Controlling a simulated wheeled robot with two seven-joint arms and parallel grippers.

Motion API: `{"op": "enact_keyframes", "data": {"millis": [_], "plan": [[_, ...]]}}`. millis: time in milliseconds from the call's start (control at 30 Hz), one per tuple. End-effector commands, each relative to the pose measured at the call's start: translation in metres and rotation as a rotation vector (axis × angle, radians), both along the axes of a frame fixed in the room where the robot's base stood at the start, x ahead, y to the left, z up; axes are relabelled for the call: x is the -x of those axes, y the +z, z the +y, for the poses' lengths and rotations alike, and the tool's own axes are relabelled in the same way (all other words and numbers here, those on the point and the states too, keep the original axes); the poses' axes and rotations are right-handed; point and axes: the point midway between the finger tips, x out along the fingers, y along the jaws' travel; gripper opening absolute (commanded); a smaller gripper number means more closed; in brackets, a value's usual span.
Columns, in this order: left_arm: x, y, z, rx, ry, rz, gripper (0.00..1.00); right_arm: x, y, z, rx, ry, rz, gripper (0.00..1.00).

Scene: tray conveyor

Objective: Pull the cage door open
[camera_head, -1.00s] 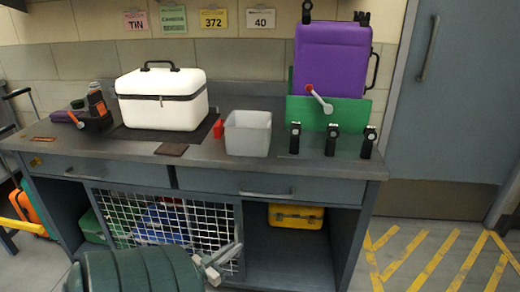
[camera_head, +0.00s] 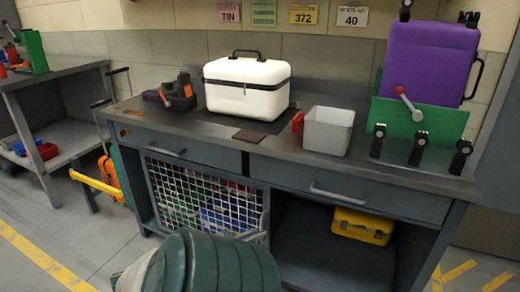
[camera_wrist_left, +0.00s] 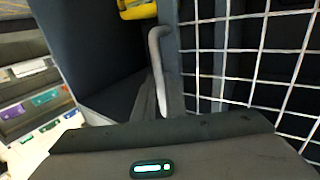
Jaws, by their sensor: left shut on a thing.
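The cage door (camera_head: 195,195), a white wire mesh panel, covers the lower left bay of the workbench. Its mesh also fills the right side of the left wrist view (camera_wrist_left: 250,65). Its grey bar handle (camera_wrist_left: 156,65) runs down behind my gripper's dark body in that view. My left gripper (camera_head: 254,238) is at the door's right edge, shut on the handle; my green arm hides most of it and the door's lower part. I cannot tell whether the door stands ajar. My right gripper is not in view.
Coloured items lie behind the mesh. The open bay to the right holds a yellow case (camera_head: 361,226). A white cooler box (camera_head: 246,88), a grey bin (camera_head: 328,131) and a purple case (camera_head: 430,62) stand on the bench top (camera_head: 275,144).

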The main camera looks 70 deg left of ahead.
Motion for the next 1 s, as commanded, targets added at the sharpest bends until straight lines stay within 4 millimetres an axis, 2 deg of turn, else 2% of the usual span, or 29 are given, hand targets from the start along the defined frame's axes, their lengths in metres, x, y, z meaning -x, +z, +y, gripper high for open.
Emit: {"op": "enact_keyframes", "data": {"millis": [167, 200, 267, 667, 867, 1000], "plan": [[0.001, -0.002, -0.001, 0.001, 0.001, 0.003, 0.00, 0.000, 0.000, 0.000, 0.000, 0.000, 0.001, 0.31], [0.001, -0.002, -0.001, 0.001, 0.001, 0.004, 0.18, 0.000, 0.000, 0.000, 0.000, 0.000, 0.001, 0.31], [0.001, -0.002, -0.001, 0.001, 0.001, 0.003, 0.29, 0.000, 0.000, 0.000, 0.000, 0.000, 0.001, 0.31], [0.003, -0.001, -0.001, 0.001, 0.001, 0.002, 0.29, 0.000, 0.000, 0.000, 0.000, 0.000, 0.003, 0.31], [0.018, -0.001, -0.005, 0.001, 0.002, 0.004, 0.29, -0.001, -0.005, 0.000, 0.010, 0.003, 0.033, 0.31], [0.038, -0.001, -0.011, 0.001, 0.003, 0.004, 0.29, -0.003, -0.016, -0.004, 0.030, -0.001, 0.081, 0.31]]}}
